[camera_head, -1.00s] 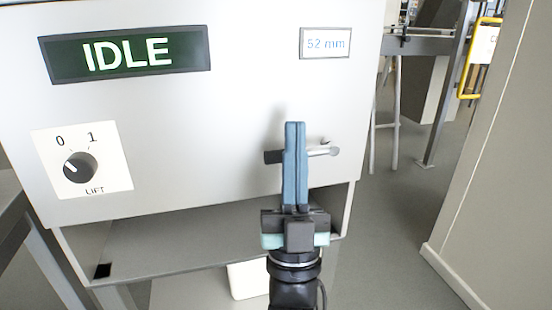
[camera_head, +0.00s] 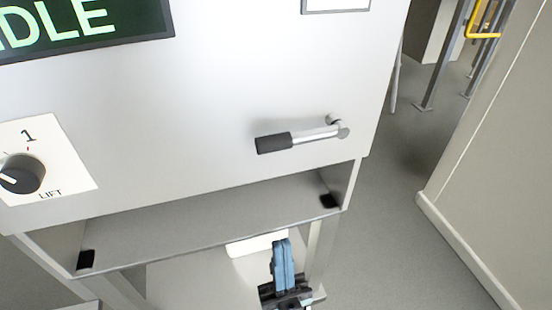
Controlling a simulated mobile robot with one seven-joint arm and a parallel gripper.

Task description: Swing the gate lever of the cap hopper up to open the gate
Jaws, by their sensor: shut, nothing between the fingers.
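The gate lever (camera_head: 302,136) is on the lower right of the hopper's pale front panel (camera_head: 190,130). It has a black grip at its left end and a metal rod running to a pivot at the right. The lever lies nearly level, its grip end slightly lower in the picture. My gripper (camera_head: 282,243) is at the bottom of the view, below the lever and apart from it. Its blue fingers are together, pointing up, with nothing between them.
A LIFT knob (camera_head: 22,173) sits on the panel's left, and a dark display (camera_head: 85,25) is above it. An open shelf (camera_head: 200,215) runs below the panel. A white object (camera_head: 256,244) is behind my gripper. Bare floor (camera_head: 400,220) and a wall (camera_head: 490,170) are at right.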

